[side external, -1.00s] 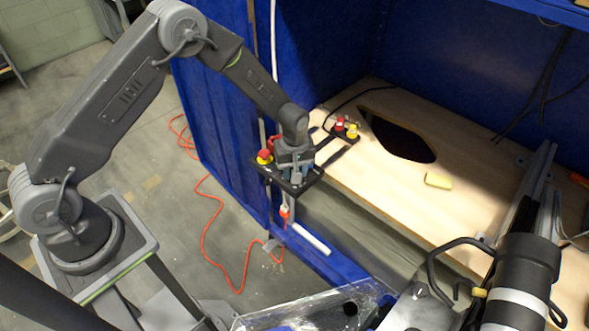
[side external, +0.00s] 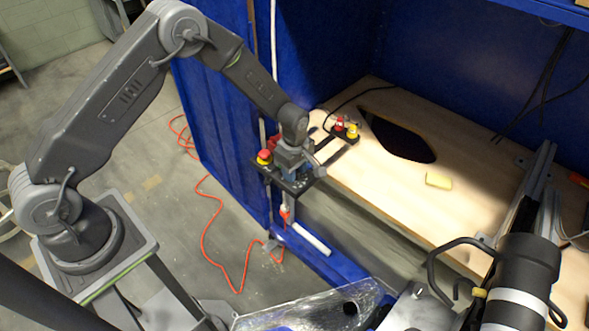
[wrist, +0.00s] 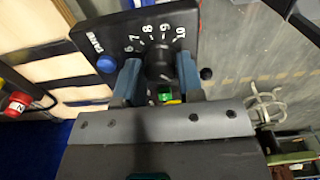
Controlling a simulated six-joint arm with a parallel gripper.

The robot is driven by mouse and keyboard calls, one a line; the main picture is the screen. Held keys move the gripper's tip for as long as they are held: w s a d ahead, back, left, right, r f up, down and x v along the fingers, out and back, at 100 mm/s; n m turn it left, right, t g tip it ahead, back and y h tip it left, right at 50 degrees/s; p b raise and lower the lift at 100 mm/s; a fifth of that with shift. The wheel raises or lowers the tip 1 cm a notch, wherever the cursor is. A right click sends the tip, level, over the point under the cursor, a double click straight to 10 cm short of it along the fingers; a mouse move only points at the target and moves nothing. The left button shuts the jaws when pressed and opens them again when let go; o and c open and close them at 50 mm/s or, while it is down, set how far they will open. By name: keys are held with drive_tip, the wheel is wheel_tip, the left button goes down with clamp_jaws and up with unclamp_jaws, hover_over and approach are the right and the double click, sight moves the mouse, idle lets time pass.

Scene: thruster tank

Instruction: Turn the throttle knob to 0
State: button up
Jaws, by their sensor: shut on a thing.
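The throttle knob (wrist: 160,62) is a dark round knob on a black control panel (wrist: 122,30), with white numbers from 6 to 10 printed in an arc beside it. My gripper (wrist: 159,78) is shut on the knob, with one blue-grey finger on each side of it. The knob's pointer and the low end of its scale are hidden or cannot be made out. In the side external view my gripper (side external: 291,165) points down onto the panel (side external: 301,188) at the bench's left edge, and hides the knob.
A blue button (wrist: 106,64) sits close left of my fingers, and a small black knob (wrist: 206,73) close right. A red emergency button (side external: 264,155) stands on the panel's left corner. Another red button (side external: 339,124) stands behind. A yellow block (side external: 438,180) lies on the wooden bench (side external: 400,205).

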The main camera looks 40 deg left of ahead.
idle(0.4)
drive_tip(key=o, duration=0.9)
wheel_tip(320, 180, up, 14)
drive_tip(key=shift+f, duration=0.1)
drive_tip(key=s+a+r+m+t, duration=0.1)
drive_tip(key=s+r+m, duration=0.3)
drive_tip(key=s+r, duration=0.3)
drive_tip(key=s+a+r+m+t, duration=0.15)
drive_tip(key=s+r+m, duration=0.35)
drive_tip(key=r, duration=0.5)
drive_tip(key=s+r+m+t, duration=0.1)
drive_tip(key=s+m, duration=0.2)
drive_tip(key=s, duration=0.2)
drive_tip(key=s+m+t, duration=0.1)
drive_tip(key=s+m, duration=0.2)
drive_tip(key=s, duration=0.1)
drive_tip(key=s+r+m+t, duration=0.1)
drive_tip(key=s+m, duration=0.2)
drive_tip(key=s, duration=0.2)
drive_tip(key=shift+s+r, duration=0.35)
